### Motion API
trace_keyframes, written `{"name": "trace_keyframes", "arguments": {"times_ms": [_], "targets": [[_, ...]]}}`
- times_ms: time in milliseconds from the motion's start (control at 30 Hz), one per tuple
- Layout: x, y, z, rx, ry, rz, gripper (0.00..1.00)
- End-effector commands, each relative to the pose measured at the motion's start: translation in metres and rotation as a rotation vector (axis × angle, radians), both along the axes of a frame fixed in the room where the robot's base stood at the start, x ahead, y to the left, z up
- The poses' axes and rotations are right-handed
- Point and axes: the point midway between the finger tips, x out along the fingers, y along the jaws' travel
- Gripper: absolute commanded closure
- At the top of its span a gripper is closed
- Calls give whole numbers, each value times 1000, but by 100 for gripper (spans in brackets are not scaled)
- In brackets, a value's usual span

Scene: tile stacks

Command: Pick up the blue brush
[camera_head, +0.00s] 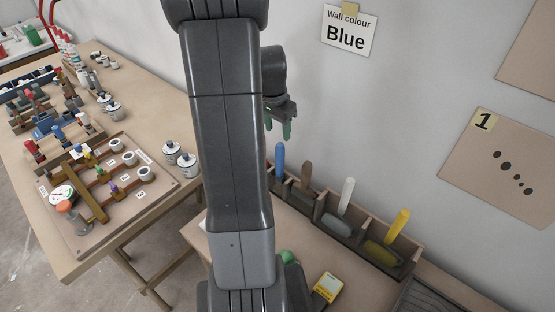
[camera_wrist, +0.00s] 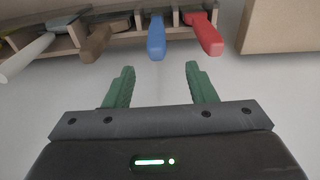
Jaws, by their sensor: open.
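The blue brush (camera_head: 280,157) stands handle-up in a compartment of the wooden rack (camera_head: 408,247) against the wall. In the wrist view its blue handle (camera_wrist: 156,38) points toward my gripper (camera_wrist: 160,82), a little beyond the gap between the two green fingers. My gripper (camera_head: 281,130) is open and empty, apart from the handle and just above it in the head view. The brush's head is hidden in the rack and behind my arm.
A red handle (camera_wrist: 203,36) is right of the blue one in the wrist view. Brown (camera_head: 306,178), white (camera_head: 347,194) and yellow (camera_head: 400,225) handles stand in other compartments. A sign (camera_head: 349,32) reads "Wall colour Blue". A yellow box (camera_head: 327,287) lies before the rack.

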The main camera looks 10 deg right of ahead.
Motion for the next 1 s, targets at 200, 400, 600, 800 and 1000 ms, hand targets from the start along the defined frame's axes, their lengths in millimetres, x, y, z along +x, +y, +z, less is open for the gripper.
{"name": "trace_keyframes", "arguments": {"times_ms": [200,400,600,800,1000], "targets": [[2,-4,-42,0,5,0,49],[4,-6,-58,-1,1,1,49],[2,-6,-75,1,6,1,49],[2,-8,-101,0,4,0,49],[3,-9,-111,-1,1,1,49]]}}
